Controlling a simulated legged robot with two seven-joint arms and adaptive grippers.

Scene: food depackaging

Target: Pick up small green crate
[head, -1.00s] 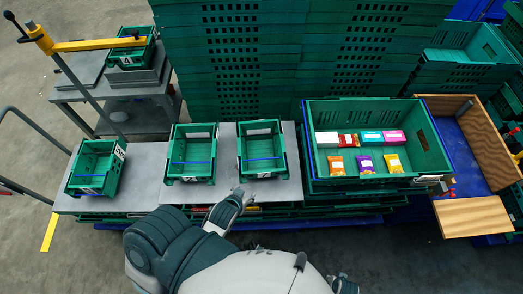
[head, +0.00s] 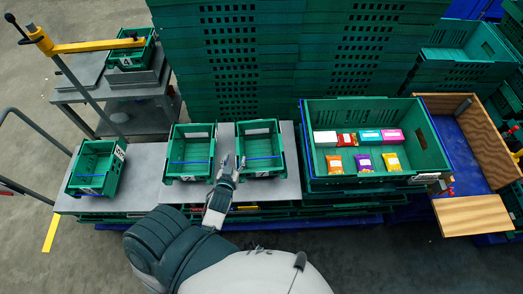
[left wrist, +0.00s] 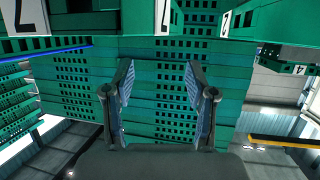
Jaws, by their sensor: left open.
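Small green crates with blue lines across them stand on the grey table: one at the left (head: 76,189), a middle one (head: 189,178) and a right one (head: 260,173). Another small green crate (head: 125,67) sits on the stand at the back left. My left gripper (head: 232,162) is open and empty, by the gap between the middle and right crates near their front ends. In the left wrist view, its two fingers (left wrist: 163,90) are spread apart with nothing between them. Crates with black-numbered white labels show along the top there. My right gripper is not visible.
Tall stacks of green crates (head: 225,60) rise behind the table. A large green crate (head: 312,170) at the right holds several small colored packages. A yellow bar (head: 95,45) reaches over the stand. The grey table (head: 145,170) is bare between the left and middle crates.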

